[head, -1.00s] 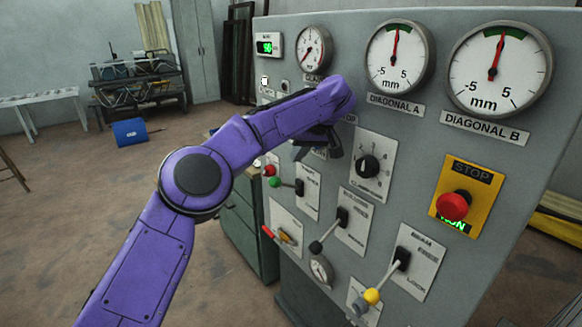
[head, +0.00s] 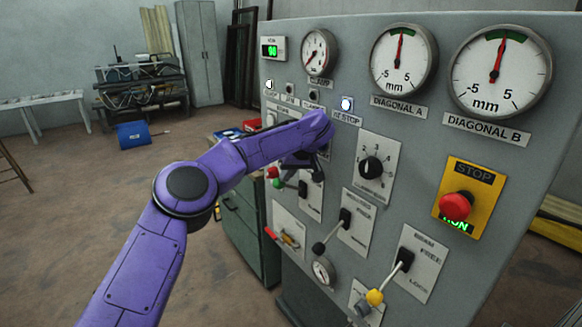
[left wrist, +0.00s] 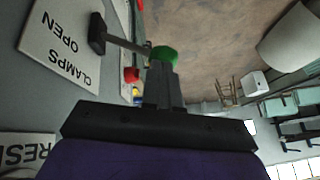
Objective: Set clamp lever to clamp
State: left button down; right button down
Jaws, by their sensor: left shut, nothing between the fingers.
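The clamp lever is a short dark rod with a green knob (head: 278,183), on a pale plate (head: 311,196) at the panel's left side in the head view. In the left wrist view its plate (left wrist: 62,45) reads CLAMPS OPEN upside down, and the rod runs from a black pivot to the green knob (left wrist: 165,54). My left gripper (head: 317,175) is near the plate's top. In the left wrist view its shut, empty fingertips (left wrist: 162,68) are right in front of the green knob; I cannot tell if they touch it. My right gripper is not in view.
A red knob (head: 272,172) is close beside the green one. A rotary selector (head: 371,168), a black-knobbed lever (head: 319,248), a yellow-knobbed lever (head: 375,297) and a red stop button (head: 456,206) are on the panel. A green cabinet (head: 240,235) stands behind its left edge.

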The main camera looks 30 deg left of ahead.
pick_arm(q)
jog(key=shift+w+f, duration=0.1)
jog(key=shift+f, duration=0.1)
jog(key=s+a+f+n+t+h+b, duration=0.1)
jog(key=s+f+n+t+h+b, duration=0.2)
jog(key=f+t+b, duration=0.6)
jog(key=s+b, duration=0.1)
jog(key=b, duration=0.6)
jog(key=shift+s+a, duration=0.2)
jog(key=shift+a, duration=0.2)
dwell(0.5)
